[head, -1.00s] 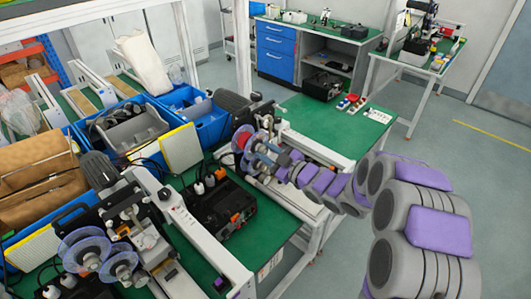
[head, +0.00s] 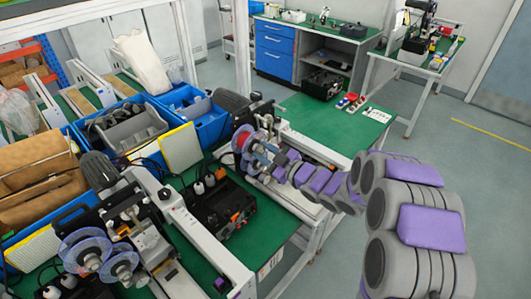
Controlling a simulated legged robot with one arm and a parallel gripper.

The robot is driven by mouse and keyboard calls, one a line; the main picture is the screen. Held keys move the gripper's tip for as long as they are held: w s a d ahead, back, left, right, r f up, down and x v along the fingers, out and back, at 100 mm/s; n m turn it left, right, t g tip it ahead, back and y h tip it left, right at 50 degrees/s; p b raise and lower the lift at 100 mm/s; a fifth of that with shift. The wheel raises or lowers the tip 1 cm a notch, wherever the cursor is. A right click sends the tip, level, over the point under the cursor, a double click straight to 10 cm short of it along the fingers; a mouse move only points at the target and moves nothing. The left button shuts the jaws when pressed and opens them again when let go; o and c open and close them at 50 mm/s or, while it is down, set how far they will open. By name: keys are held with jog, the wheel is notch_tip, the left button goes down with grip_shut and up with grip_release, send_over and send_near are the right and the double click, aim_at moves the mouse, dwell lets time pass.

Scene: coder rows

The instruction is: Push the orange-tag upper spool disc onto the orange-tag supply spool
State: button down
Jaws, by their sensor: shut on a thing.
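The supply spool (head: 240,139) is a clear disc with a reddish centre, on the machine at the middle of the bench. The upper spool disc (head: 262,138) is clear and bluish and stands at the right of the spool, overlapping it in view. My gripper (head: 265,158) reaches in from the right and is shut on this disc. The fingertips are small and partly hidden. Whether the disc touches the spool cannot be told. A second machine with two clear discs (head: 82,250) stands at the lower left. The orange tags are too small to make out.
A black box with an orange part (head: 221,212) and small white bottles (head: 198,188) stand between the two machines. Blue bins (head: 207,125) are behind. The green bench top (head: 315,122) is mostly clear at the back right.

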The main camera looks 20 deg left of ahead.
jog(key=shift+w+a, duration=0.1)
jog(key=shift+a, duration=0.35)
jog(key=shift+w+d, duration=0.15)
jog(key=shift+a, duration=0.4)
jog(key=c, duration=0.7)
grip_release()
jog(key=shift+d, duration=0.15)
jog(key=p+v, duration=0.1)
jog(key=v, duration=1.6)
jog(key=shift+w+d+f+p, duration=0.1)
jog(key=shift+p, duration=0.3)
